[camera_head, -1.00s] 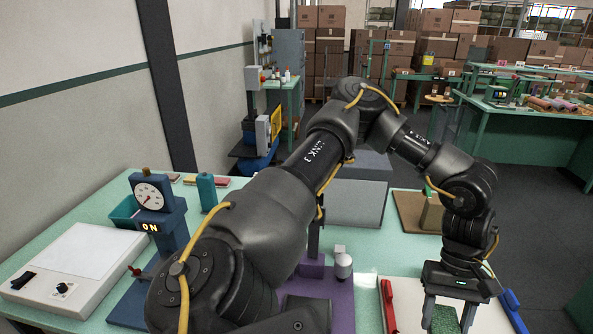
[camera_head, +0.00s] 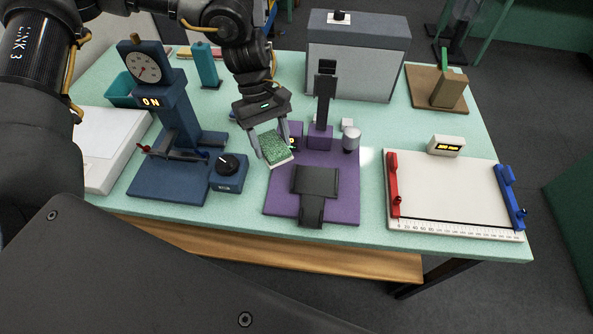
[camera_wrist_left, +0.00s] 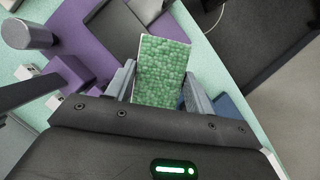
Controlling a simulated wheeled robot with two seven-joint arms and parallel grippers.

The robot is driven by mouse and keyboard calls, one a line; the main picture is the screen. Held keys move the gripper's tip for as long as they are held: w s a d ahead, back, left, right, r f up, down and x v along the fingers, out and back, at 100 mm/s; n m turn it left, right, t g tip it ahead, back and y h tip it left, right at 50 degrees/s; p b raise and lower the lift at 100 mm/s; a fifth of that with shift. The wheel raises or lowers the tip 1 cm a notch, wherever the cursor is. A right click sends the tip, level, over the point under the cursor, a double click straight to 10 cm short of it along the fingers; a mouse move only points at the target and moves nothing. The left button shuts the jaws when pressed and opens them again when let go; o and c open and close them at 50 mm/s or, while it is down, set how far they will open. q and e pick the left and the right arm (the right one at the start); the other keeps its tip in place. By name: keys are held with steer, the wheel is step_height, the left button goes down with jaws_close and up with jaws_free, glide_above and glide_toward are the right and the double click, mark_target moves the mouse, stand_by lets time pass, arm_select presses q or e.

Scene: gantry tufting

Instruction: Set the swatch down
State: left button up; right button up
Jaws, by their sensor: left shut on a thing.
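The swatch (camera_head: 273,148) is a small square with a green tufted face and a pale edge. My left gripper (camera_head: 271,146) is shut on it, one finger on each side. It is held tilted above the left edge of the purple station (camera_head: 341,190), and I cannot tell how high. In the left wrist view the green face of the swatch (camera_wrist_left: 161,72) shows between the two fingers, with the purple base (camera_wrist_left: 100,30) beyond it. My right gripper does not show in either view.
A blue gauge stand (camera_head: 178,118) with a lit "ON" display and a black-knobbed box (camera_head: 228,172) stand left of the swatch. A white board (camera_head: 450,185) with red and blue clamps lies at right. A grey box (camera_head: 358,65) stands behind. Green table (camera_head: 240,222) shows bare in front.

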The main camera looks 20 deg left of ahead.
arm_select(q)
steer(key=s+d+n+p, duration=0.3)
steer(key=s+p, duration=0.1)
steer(key=s, duration=0.1)
steer(key=n+t+b, duration=0.2)
steer(key=n+t, duration=0.2)
steer(key=n, duration=0.4)
glide_toward(318, 180)
steer(key=shift+s+d+f+h, duration=0.1)
steer(key=shift+d+f+h, duration=0.15)
steer(key=shift+f, duration=0.2)
steer(key=shift+s+d+f+h, duration=0.15)
steer(key=shift+d+f, duration=0.05)
steer(key=shift+f, duration=0.2)
steer(key=shift+w+d+f, duration=0.15)
steer(key=shift+w+f, duration=0.05)
steer(key=shift+w, duration=0.05)
steer(key=b+x, duration=0.2)
steer(key=x, duration=0.1)
steer(key=shift+w+a+f, duration=0.15)
steer(key=shift+a+f, duration=0.15)
steer(key=shift+f, duration=0.3)
